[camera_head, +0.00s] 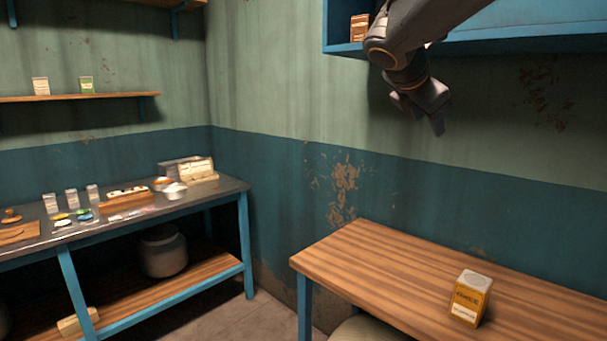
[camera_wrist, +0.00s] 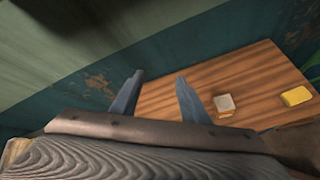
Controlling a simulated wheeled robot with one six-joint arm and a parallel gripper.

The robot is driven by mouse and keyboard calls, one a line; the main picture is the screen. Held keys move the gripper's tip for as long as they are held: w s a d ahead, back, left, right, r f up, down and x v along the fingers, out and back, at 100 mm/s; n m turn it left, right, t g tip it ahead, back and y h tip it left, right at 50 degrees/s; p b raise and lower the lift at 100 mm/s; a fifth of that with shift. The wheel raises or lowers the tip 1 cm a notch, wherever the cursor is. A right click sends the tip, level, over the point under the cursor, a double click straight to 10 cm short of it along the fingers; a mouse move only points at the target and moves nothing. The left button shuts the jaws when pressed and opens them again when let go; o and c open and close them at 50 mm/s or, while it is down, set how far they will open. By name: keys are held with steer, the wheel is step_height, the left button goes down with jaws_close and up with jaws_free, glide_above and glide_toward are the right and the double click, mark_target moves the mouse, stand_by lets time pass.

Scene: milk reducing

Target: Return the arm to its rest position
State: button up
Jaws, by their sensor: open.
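My arm reaches in from the top right in the head view. My gripper (camera_head: 425,115) hangs in the air in front of the wall, just below the blue wall shelf. In the wrist view my gripper (camera_wrist: 157,95) shows its two fingers spread apart with nothing between them. The wooden table (camera_head: 375,262) lies well below it, and its top also shows in the wrist view (camera_wrist: 235,75). A yellow box with a pale top (camera_head: 470,298) stands upright on the table, apart from my gripper.
A blue wall shelf (camera_head: 480,42) holds a small brown box (camera_head: 359,28) close to my arm. On the left, a metal-topped bench (camera_head: 150,215) carries several small items. A narrow wall shelf (camera_head: 120,96) holds two small boxes. The table's left part is clear.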

steer(key=s+a+f+m+g+y, duration=0.2)
steer(key=s+f+m, duration=0.5)
steer(key=f, duration=0.6)
steer(key=s+a+f+m+g+y, duration=0.3)
steer(key=s+f+m, duration=0.4)
steer(key=f, duration=0.6)
steer(key=s+a+f+m+g+y, duration=0.2)
steer(key=s+f+m, duration=0.5)
steer(key=s+f, duration=0.4)
step_height(320, 180, down, 3)
steer(key=shift+a+r+g, duration=0.1)
steer(key=shift+a+g, duration=0.25)
steer(key=shift+g, duration=0.15)
steer(key=shift+c, duration=0.3)
